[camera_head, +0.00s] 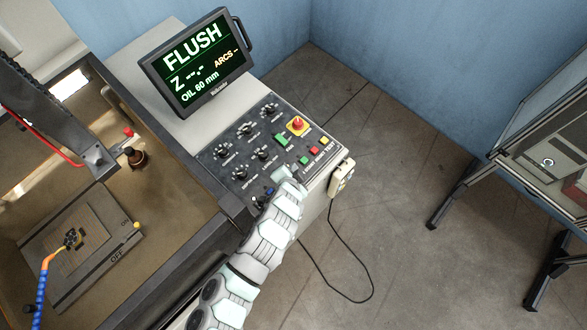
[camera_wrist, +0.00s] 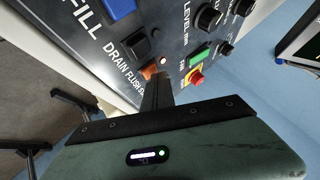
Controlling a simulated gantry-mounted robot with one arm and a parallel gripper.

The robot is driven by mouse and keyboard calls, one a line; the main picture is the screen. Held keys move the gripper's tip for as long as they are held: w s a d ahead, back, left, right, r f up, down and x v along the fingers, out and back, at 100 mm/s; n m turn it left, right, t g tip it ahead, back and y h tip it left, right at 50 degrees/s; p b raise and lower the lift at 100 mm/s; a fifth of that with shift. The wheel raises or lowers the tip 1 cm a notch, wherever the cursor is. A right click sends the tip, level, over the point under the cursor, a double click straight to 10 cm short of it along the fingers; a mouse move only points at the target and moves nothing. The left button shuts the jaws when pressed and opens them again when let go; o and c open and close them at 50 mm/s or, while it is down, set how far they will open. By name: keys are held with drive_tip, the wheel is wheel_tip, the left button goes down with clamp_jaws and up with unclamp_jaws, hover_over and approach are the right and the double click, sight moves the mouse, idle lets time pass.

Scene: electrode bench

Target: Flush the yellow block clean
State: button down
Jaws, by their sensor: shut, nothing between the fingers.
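The yellow block (camera_head: 75,239) appears to be the small yellowish piece on the plate in the tank at left in the head view, with dark bits on and around it. A blue hose with an orange nozzle (camera_head: 50,259) points at it. The monitor (camera_head: 199,62) reads FLUSH and OIL 60 mm. In the wrist view my gripper (camera_wrist: 157,76) is shut and empty, its tips at the orange flush button (camera_wrist: 149,72); I cannot tell whether they touch or press it. In the head view my arm hides the fingers.
The control panel (camera_head: 229,157) carries several knobs, buttons and a red emergency stop (camera_head: 297,124). In the wrist view a black button (camera_wrist: 135,45) and a blue button (camera_wrist: 118,8) sit beside the flush button. A yellow-knobbed lever (camera_head: 137,225) stands near ON and OFF marks.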

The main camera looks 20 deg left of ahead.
drive_tip(key=shift+s+r+p, duration=0.1)
drive_tip(key=shift+r+p, duration=0.55)
drive_tip(key=shift+r, duration=0.15)
wheel_tip(320, 180, up, 5)
drive_tip(key=p, duration=0.4)
idle(0.6)
